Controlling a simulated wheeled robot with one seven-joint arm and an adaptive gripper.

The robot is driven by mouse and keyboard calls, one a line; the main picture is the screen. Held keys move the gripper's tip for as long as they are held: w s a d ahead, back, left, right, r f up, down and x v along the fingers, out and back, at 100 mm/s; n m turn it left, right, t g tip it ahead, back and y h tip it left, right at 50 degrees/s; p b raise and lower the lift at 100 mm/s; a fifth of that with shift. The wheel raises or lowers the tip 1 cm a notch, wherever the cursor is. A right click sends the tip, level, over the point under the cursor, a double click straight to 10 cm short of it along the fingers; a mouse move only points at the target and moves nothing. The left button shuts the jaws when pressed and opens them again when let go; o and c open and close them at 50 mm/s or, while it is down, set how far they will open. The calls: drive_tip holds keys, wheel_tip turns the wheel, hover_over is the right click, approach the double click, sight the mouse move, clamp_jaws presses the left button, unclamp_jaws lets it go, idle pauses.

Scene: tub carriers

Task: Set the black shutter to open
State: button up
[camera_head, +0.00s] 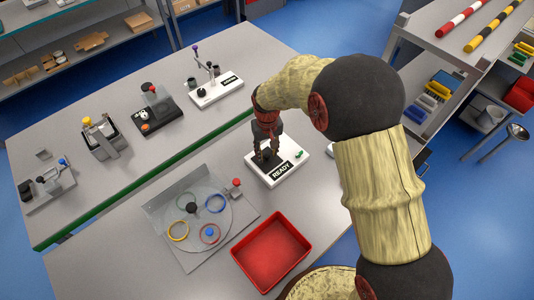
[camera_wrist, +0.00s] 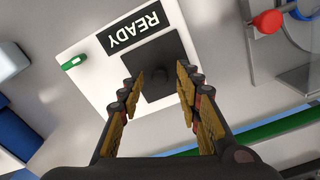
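A white board (camera_head: 290,152) labelled READY carries a black square plate with a small raised knob, which looks like the black shutter (camera_head: 264,160). In the wrist view the black shutter (camera_wrist: 152,55) lies beside the READY label (camera_wrist: 132,27), with its knob (camera_wrist: 160,76) near the fingertips. A green piece (camera_wrist: 74,62) sits at the board's edge. My gripper (camera_head: 267,128) is above the black shutter, pointing down. In the wrist view my gripper (camera_wrist: 160,82) is open, one finger on each side of the knob, with nothing held. I cannot tell its height above the knob.
A grey plate with coloured rings (camera_head: 210,200) and a red knob (camera_head: 236,182) lies left of the board. A red tray (camera_head: 272,252) stands in front. Several devices stand on the back table, including a white-based lever stand (camera_head: 222,92). A shelf (camera_head: 440,50) is at right.

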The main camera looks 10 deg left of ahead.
drive_tip(key=shift+f, duration=0.35)
drive_tip(key=shift+c, duration=0.3)
drive_tip(key=c, duration=0.7)
clamp_jaws()
